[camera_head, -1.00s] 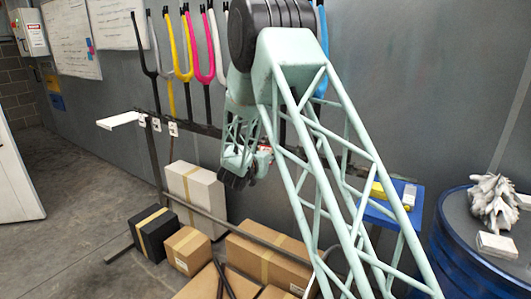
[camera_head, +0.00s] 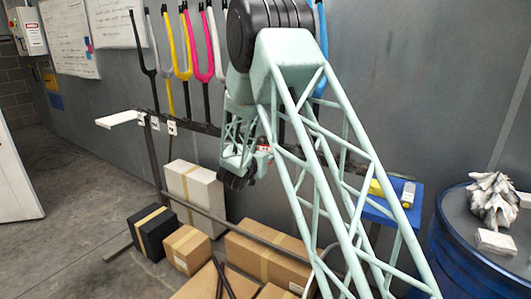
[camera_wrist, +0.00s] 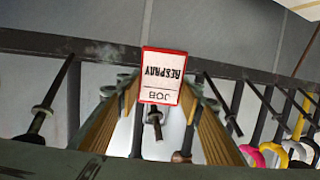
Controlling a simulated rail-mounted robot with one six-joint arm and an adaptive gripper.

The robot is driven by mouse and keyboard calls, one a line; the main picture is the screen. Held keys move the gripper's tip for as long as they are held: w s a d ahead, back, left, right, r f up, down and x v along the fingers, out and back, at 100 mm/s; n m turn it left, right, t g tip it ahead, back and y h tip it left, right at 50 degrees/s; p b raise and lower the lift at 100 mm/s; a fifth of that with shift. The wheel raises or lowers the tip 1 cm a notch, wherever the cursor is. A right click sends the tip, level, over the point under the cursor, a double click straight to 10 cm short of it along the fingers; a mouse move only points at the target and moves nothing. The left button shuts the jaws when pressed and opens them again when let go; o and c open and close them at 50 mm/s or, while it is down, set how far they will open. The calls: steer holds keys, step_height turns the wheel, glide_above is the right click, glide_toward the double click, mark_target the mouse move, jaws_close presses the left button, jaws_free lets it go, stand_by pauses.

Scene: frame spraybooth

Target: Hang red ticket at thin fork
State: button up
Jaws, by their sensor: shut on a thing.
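The ticket (camera_wrist: 160,75), white with a red border and upside-down lettering reading "RESPRAY" and "JOB", is in the middle of the wrist view. My gripper (camera_wrist: 158,105) is shut on it, with a finger on either side. In the head view my gripper (camera_head: 238,180) hangs low in front of the wall, below the row of forks. A slim black fork (camera_head: 142,60) hangs at the left end of that row. In the wrist view, several dark fork tubes cross the rail behind the ticket. I cannot tell which fork is the thin one there.
A dark rail (camera_head: 200,127) runs along the wall, with white tags (camera_head: 172,128) at its left. Yellow (camera_head: 182,50), pink (camera_head: 203,50) and other forks hang above. Cardboard boxes (camera_head: 265,258) cover the floor below. A blue stand (camera_head: 385,213) and blue drum (camera_head: 455,245) are at right.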

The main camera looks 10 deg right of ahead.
steer(key=o, duration=0.9)
steer(key=shift+s, duration=0.1)
steer(key=shift+v, duration=5.95)
steer(key=s+a+r+n+g+y, duration=0.1)
steer(key=s+a+r+n+y, duration=0.1)
steer(key=s+r+y, duration=0.4)
steer(key=s+a+r+n+g+y, duration=0.1)
steer(key=s+a+r+y, duration=0.15)
steer(key=s+r, duration=0.6)
steer(key=s+d+n+g, duration=0.1)
steer(key=s+d+g, duration=0.1)
steer(key=s, duration=1.5)
steer(key=s+d+n+g, duration=0.1)
steer(key=s+d+g, duration=0.2)
steer(key=s, duration=1.4)
steer(key=s+d+g+h, duration=0.1)
steer(key=s+d, duration=0.3)
steer(key=s, duration=1.4)
steer(key=shift+d+f+n+g, duration=0.15)
steer(key=shift+n+g, duration=0.25)
steer(key=shift+g, duration=0.4)
